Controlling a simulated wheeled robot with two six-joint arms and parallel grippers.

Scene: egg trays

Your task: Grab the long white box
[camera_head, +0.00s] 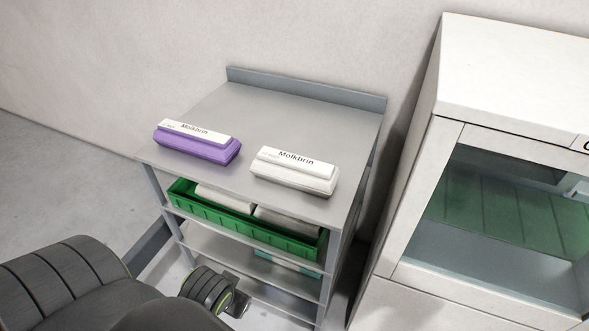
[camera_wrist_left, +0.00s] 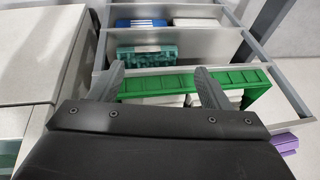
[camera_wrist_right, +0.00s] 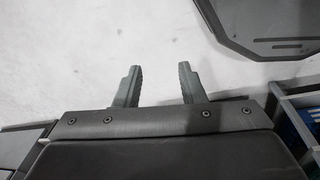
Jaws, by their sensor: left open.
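A long white box (camera_head: 290,178) with a white label reading "Molkbrin" lies on the grey top of the shelf unit, near its front right corner. My left gripper (camera_wrist_left: 163,82) is open and empty in the left wrist view. Its fingers appear over the green crate on the shelf below the top, and I cannot tell how close they are to it. The long white box cannot be made out in that view. My right gripper (camera_wrist_right: 160,75) is open and empty over bare floor. Neither gripper's fingers can be made out in the head view.
A purple box (camera_head: 195,148) with the same label lies left of the white one. The green crate (camera_head: 240,221) holds white cartons. A large white cabinet (camera_head: 510,62) with a glass front stands on the right. The shelf top (camera_head: 290,112) is clear at the back.

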